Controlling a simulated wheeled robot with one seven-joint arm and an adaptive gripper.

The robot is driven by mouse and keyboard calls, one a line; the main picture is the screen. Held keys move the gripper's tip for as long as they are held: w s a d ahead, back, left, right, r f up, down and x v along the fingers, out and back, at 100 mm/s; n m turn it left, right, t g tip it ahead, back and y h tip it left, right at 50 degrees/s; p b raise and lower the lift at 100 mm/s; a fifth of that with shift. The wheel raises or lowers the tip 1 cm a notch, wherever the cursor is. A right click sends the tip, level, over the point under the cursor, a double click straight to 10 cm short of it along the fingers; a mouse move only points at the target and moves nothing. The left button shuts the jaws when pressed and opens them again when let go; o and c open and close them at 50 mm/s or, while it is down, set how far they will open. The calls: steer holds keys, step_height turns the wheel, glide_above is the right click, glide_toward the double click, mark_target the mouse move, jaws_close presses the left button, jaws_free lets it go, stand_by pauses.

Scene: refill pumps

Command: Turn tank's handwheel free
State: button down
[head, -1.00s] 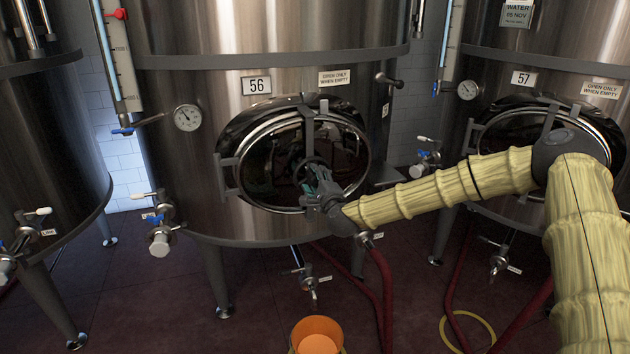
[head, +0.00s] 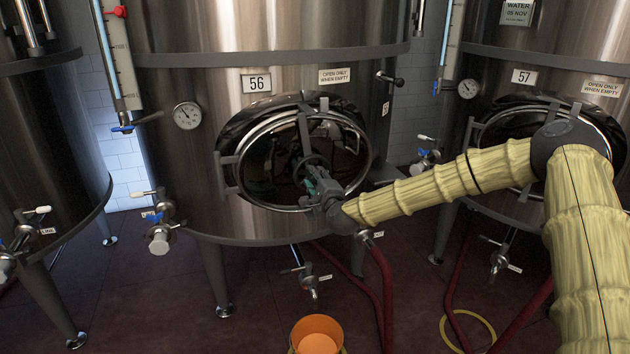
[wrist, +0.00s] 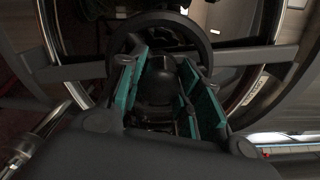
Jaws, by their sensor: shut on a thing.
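Tank 56 (head: 275,35) is a tall steel tank with an oval manway door (head: 262,170) low on its front. A bar crosses the door, and a dark handwheel (head: 308,160) sits at its middle. My gripper (head: 312,180) is at the handwheel, reaching in from the lower right. In the wrist view the handwheel's ring (wrist: 200,30) stands at the far end of my teal-padded fingers (wrist: 160,80). The fingers are shut on the handwheel, on either side of its dark hub. The exact finger contact is partly hidden.
Tank 57 (head: 480,65) stands at the right, behind my arm. A gauge (head: 187,115) and a side valve (head: 160,235) are on tank 56's left. An orange bucket (head: 317,322) stands on the floor below. A red hose (head: 384,290) runs down beside it.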

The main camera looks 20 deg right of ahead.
steer(key=n+b, duration=0.1)
steer(key=n, duration=0.3)
steer(key=shift+f, duration=0.15)
steer(key=n+b, duration=0.1)
steer(key=n, duration=0.7)
steer(key=shift+f+b, duration=0.1)
steer(key=shift+b, duration=0.25)
steer(key=shift+n, duration=1.7)
steer(key=shift+d, duration=0.1)
steer(key=c, duration=1)
jaws_free()
steer(key=s, duration=1.2)
steer(key=shift+d, duration=0.2)
